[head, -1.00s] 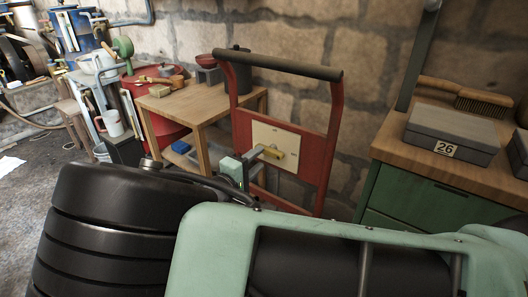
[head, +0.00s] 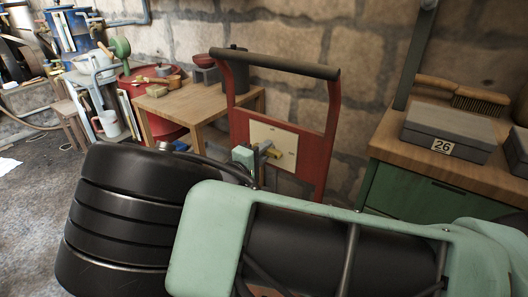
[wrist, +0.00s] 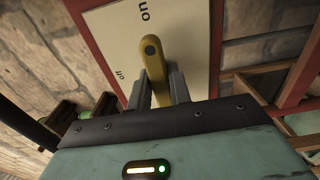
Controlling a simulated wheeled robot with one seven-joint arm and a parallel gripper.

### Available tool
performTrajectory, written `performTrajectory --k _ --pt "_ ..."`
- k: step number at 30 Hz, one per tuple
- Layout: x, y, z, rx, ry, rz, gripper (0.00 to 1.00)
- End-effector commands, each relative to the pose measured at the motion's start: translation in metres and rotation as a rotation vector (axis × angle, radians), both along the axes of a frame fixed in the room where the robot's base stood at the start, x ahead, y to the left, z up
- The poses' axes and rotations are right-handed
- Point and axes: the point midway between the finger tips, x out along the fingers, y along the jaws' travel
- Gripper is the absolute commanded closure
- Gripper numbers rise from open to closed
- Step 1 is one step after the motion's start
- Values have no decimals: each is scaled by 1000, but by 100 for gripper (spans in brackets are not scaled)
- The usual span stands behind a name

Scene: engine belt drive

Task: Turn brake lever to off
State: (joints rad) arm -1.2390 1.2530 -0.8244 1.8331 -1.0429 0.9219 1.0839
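The yellow brake lever (wrist: 155,65) stands out from a cream plate (wrist: 105,28) marked "on" and "off" in the wrist view. The "on" mark is near the top of the plate and the "off" mark is lower left of the lever. My gripper (wrist: 160,88) has one grey finger on each side of the lever, close against it, and looks shut on it. In the head view my gripper (head: 262,149) reaches the lever (head: 273,153) in front of the cream plate (head: 285,138). The lever's base is partly hidden by the fingers.
The plate sits on a red frame (head: 319,150) with a dark top bar (head: 275,63). A wooden table (head: 190,101) stands to its left. A green bench (head: 415,200) with a grey case (head: 450,128) marked 26 stands to its right. A stone wall is behind.

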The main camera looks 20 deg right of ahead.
Motion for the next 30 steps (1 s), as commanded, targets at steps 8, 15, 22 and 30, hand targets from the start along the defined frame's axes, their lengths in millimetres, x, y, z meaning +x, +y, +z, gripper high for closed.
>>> performTrajectory --k 8,15,22,30 --pt "0 0 2 -31 44 0 100" --pt "0 0 3 -122 171 0 100" --pt "0 0 2 -247 343 1 100" --pt "-1 0 0 -397 552 2 100"
